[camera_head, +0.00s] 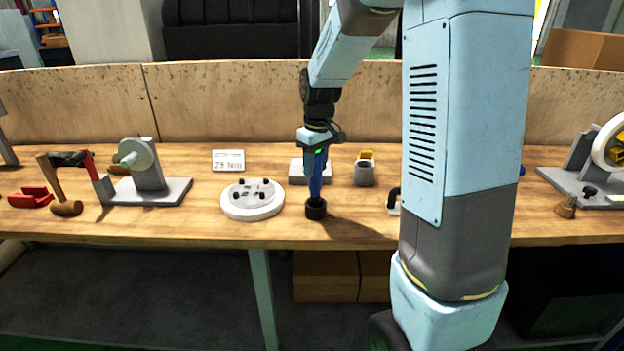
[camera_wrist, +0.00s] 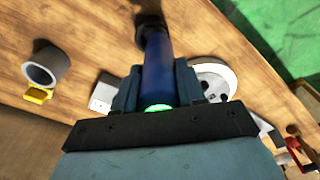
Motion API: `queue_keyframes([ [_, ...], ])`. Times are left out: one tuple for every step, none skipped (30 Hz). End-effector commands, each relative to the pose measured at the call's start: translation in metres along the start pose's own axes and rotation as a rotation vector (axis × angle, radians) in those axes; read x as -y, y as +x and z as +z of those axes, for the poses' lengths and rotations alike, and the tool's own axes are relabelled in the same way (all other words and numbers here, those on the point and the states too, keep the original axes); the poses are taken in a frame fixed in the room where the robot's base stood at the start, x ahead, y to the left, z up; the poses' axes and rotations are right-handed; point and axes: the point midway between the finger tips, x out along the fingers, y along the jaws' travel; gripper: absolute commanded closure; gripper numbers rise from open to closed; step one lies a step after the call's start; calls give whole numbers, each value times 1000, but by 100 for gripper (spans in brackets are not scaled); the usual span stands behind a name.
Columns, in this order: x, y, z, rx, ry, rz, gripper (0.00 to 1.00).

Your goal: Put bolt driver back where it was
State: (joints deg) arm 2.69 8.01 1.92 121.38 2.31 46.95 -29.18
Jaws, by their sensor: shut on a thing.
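The bolt driver (camera_head: 315,185) is a blue cylinder with a dark round end, held upright over the wooden bench, dark end down near the front edge. In the wrist view the blue driver (camera_wrist: 158,65) runs between the two fingers. My gripper (camera_head: 316,151) is shut on its upper part; it also shows in the wrist view (camera_wrist: 157,88). I cannot tell whether the dark end touches the bench. A light grey block (camera_head: 296,171) sits just behind the driver, partly hidden by it. It also shows in the wrist view (camera_wrist: 103,95).
A round white plate with black bolts (camera_head: 252,200) lies left of the driver. A grey cup with a yellow item (camera_head: 364,171) stands right. A small display (camera_head: 228,160), a grey machine fixture (camera_head: 146,180) and a hammer (camera_head: 65,207) are further left. My arm hides part of the right bench.

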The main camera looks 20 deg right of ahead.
Motion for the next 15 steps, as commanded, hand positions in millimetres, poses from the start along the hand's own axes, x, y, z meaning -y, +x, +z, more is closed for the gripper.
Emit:
queue_keyframes([
  [-4,6,-3,0,1,0,91],
  [-6,10,-5,0,1,0,91],
  [-8,13,-6,0,0,0,91],
  [-9,14,-8,-1,0,0,91],
  [-10,16,-8,-1,1,0,91],
  [-11,18,-9,-1,1,0,91],
  [-12,19,-10,-2,1,1,91],
  [-12,20,-10,-2,1,1,91],
  [-13,21,-11,-2,1,1,91],
  [-13,22,-11,-2,1,1,91],
  [-14,23,-11,-2,1,1,91],
  [-15,25,-12,-1,1,1,91],
  [-16,27,-13,-1,1,0,91],
  [-17,30,-14,0,1,0,91],
  [-16,35,-13,1,1,-1,91],
])
